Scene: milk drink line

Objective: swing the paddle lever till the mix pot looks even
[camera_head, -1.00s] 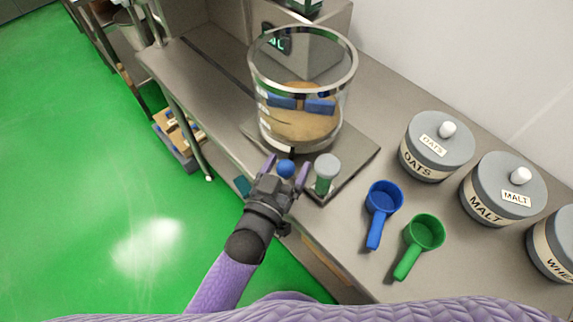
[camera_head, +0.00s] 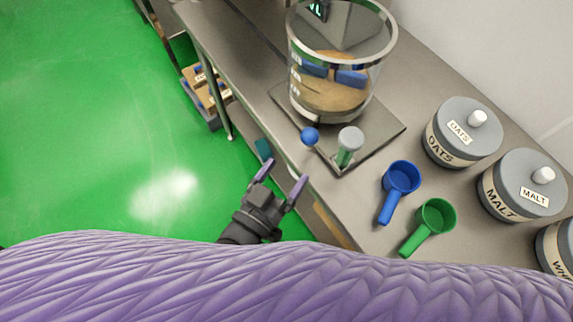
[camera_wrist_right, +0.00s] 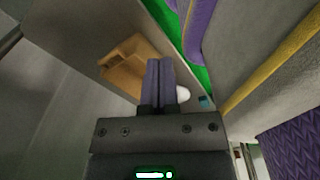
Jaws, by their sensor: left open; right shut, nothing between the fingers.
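The mix pot (camera_head: 335,98), a clear round vessel with a metal rim, stands on a flat base plate on the counter. Its visible contents look tan-brown, and a blue paddle (camera_head: 350,78) sits inside. The paddle lever's blue knob (camera_head: 309,136) sticks out in front of the pot, with nothing holding it. My left gripper (camera_head: 282,175) is open and empty, below and left of the knob and clear of it, over the counter's front edge. My right gripper (camera_wrist_right: 160,62) shows in the right wrist view, shut and empty; it is outside the head view.
A green post with a grey cap (camera_head: 349,142) stands right of the knob. A blue scoop (camera_head: 400,177), a green scoop (camera_head: 436,217), the oats canister (camera_head: 462,132) and the malt canister (camera_head: 520,186) stand further right. Crates (camera_head: 207,97) sit below the counter.

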